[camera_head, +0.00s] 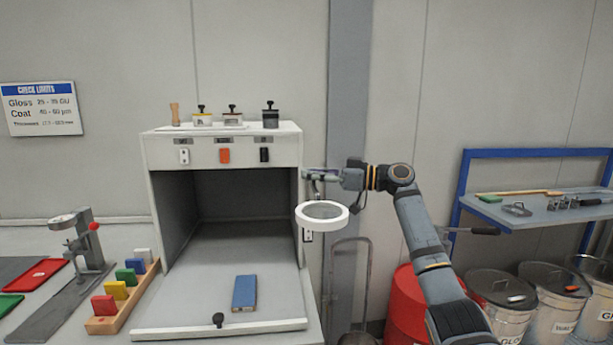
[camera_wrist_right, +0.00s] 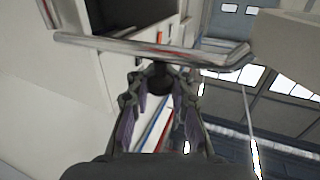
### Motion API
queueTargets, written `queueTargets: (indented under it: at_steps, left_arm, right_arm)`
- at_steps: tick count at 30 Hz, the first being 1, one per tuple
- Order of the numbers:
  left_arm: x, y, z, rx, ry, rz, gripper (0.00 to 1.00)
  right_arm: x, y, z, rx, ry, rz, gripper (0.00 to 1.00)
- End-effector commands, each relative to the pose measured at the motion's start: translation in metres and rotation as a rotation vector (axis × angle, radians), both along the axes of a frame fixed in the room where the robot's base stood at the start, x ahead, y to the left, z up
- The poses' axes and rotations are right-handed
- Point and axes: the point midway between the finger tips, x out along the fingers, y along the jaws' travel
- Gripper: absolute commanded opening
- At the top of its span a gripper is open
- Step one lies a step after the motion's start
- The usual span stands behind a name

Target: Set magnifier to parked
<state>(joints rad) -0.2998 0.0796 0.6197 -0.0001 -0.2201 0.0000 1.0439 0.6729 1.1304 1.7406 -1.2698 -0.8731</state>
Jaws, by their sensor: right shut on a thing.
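The magnifier is a white ring with a lens (camera_head: 321,224), hanging level at the right front edge of the white cabinet. My right gripper (camera_head: 320,176) is above the ring, at the magnifier's arm beside the cabinet's right wall. In the right wrist view, my right gripper (camera_wrist_right: 158,84) is shut on a small dark part under a metal bar (camera_wrist_right: 150,48), which I take to be the magnifier's arm. The fingers hide most of the part they hold. My left gripper is not in view.
The open white cabinet (camera_head: 222,148) holds a blue block (camera_head: 245,293) and a black knob (camera_head: 218,320) on its floor. Stamps stand on top. A red drum (camera_head: 408,300) and grey bins (camera_head: 500,300) stand right. A blue-framed shelf (camera_head: 540,205) is behind them.

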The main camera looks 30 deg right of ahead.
Motion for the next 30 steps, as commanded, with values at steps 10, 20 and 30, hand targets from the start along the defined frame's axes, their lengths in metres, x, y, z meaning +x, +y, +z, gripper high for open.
queueTargets:
  at_steps: [10,20,30]
  left_arm:
    - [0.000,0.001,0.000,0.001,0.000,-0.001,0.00]
    - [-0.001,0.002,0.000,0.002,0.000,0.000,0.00]
    - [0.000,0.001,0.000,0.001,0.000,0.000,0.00]
  right_arm:
    - [0.000,-0.002,-0.003,-0.005,0.006,-0.002,0.44]
    - [-0.007,-0.010,-0.003,-0.007,0.006,-0.005,0.44]
    - [-0.059,-0.069,-0.003,-0.009,0.008,-0.006,0.44]
